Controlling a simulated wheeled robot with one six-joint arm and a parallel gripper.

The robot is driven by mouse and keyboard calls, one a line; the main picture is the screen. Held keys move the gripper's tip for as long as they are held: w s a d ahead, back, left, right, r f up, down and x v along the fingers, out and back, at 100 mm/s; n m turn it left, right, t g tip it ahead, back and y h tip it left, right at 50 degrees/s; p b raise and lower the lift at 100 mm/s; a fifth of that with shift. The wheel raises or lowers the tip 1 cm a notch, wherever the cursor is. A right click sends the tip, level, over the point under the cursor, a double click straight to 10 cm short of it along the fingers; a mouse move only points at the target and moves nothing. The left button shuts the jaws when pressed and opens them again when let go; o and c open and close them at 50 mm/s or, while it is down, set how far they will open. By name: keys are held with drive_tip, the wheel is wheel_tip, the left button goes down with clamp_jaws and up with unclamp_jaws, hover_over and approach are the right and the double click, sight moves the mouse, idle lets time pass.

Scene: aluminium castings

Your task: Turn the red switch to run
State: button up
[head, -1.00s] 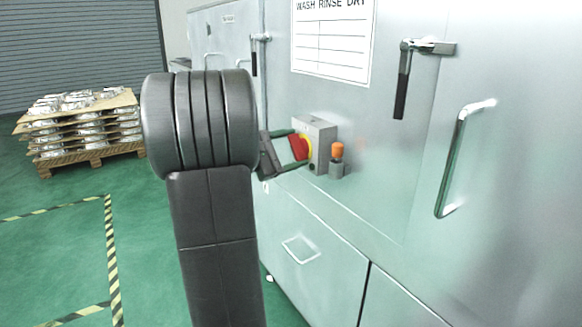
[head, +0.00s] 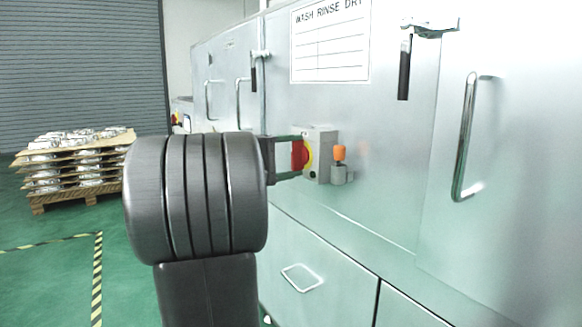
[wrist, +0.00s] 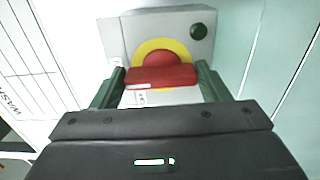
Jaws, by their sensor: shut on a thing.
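The red switch (head: 299,155) sits on a yellow disc on the front of a grey box (head: 324,153) fixed to the machine's panel. In the wrist view the red switch (wrist: 162,75) shows a round hub and a wide bar handle, which lies nearly level across the picture. My gripper (head: 294,158) reaches it from the left, with its two green fingers one above and one below the handle. In the wrist view my gripper (wrist: 161,84) has a finger at each end of the bar and is shut on it. The switch's position marks are not readable.
An orange-topped grey fitting (head: 339,158) stands just right of the box. A dark round button (wrist: 198,31) is on the box. Door handles (head: 465,140) stick out at the right. A pallet of castings (head: 78,165) stands on the floor at left.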

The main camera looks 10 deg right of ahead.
idle(0.4)
drive_tip(key=shift+f, duration=0.1)
drive_tip(key=o, duration=1)
drive_tip(key=p+v, duration=0.2)
drive_tip(key=v, duration=1.2)
drive_tip(key=shift+p, duration=0.4)
drive_tip(key=shift+d, duration=0.1)
drive_tip(key=b+x, duration=0.3)
drive_tip(key=x, duration=1)
drive_tip(key=shift+w+d, duration=0.15)
drive_tip(key=shift+d, duration=0.2)
